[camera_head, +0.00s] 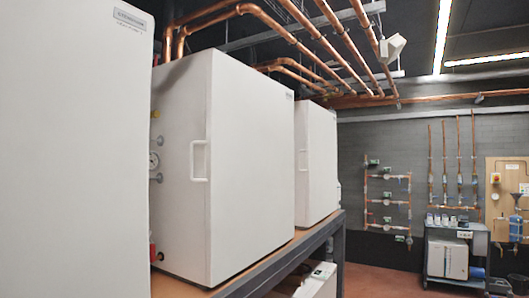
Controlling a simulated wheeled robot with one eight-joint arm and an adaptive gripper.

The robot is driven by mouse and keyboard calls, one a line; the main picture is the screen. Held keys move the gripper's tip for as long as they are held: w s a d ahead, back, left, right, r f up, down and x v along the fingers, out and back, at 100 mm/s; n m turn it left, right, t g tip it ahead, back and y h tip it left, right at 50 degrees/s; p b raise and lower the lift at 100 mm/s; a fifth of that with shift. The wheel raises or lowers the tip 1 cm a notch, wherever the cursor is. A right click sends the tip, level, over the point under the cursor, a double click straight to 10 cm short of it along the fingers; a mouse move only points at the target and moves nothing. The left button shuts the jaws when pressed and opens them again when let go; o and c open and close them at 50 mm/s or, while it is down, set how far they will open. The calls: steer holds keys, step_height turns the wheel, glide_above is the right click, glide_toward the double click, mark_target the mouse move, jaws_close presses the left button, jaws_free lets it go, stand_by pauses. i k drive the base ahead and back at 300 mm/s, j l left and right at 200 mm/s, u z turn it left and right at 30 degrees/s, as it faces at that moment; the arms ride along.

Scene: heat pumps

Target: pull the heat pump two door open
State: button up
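Three white box-shaped heat pumps show in the head view. The nearest (75,150) fills the left edge, with a small label near its top. No number is readable, so I cannot tell which is heat pump two. I see no clear door gap on any of them. My gripper is not in view.
The shelf (290,250) has a wood-coloured top and dark frame. A gauge (154,160) is beside the middle unit. Copper pipes (290,22) run overhead. A grey cart (455,255) and a wooden panel (508,200) stand at the back right. Reddish floor (385,270) is clear.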

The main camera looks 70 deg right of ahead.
mark_target(250, 183)
steer(key=z, duration=1.95)
